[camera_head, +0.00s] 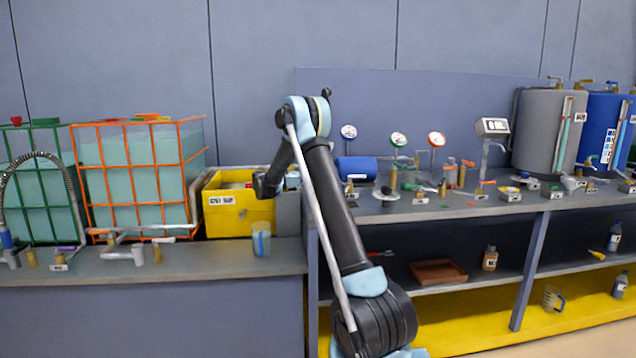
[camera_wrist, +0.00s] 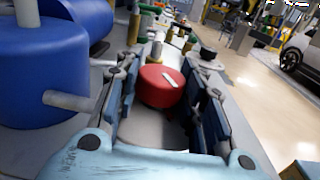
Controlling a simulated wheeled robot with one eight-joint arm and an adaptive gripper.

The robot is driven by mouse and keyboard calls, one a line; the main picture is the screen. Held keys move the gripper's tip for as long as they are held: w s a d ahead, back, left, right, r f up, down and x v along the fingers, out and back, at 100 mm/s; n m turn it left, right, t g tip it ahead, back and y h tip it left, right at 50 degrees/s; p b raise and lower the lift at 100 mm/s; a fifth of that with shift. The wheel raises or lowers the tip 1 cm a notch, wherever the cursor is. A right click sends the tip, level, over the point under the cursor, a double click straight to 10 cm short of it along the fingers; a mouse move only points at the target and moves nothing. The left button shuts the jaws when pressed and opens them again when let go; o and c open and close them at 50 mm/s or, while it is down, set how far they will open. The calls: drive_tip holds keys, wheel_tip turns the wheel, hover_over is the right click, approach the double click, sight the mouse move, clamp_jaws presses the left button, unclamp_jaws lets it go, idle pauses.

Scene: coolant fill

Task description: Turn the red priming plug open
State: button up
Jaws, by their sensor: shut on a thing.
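The red priming plug (camera_wrist: 160,93) is a round red cap with a short pale mark on its top. It shows in the wrist view, between the two fingers of my gripper (camera_wrist: 165,86). My gripper is shut on the plug, one finger on each side. The plug's lower part is hidden. In the head view my arm covers this spot, and neither the plug nor my fingertips can be made out.
A blue tank (camera_wrist: 45,75) with a grey side pipe stands close left of my fingers. Green-handled valves (camera_wrist: 151,9) lie beyond the plug. In the head view, gauges (camera_head: 398,139) and fittings crowd the grey bench, beside a yellow bin (camera_head: 238,222).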

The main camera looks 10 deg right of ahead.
drive_tip(key=shift+w, duration=0.15)
drive_tip(key=o, duration=1.1)
drive_tip(key=a, duration=1.2)
drive_tip(key=shift+s, duration=0.35)
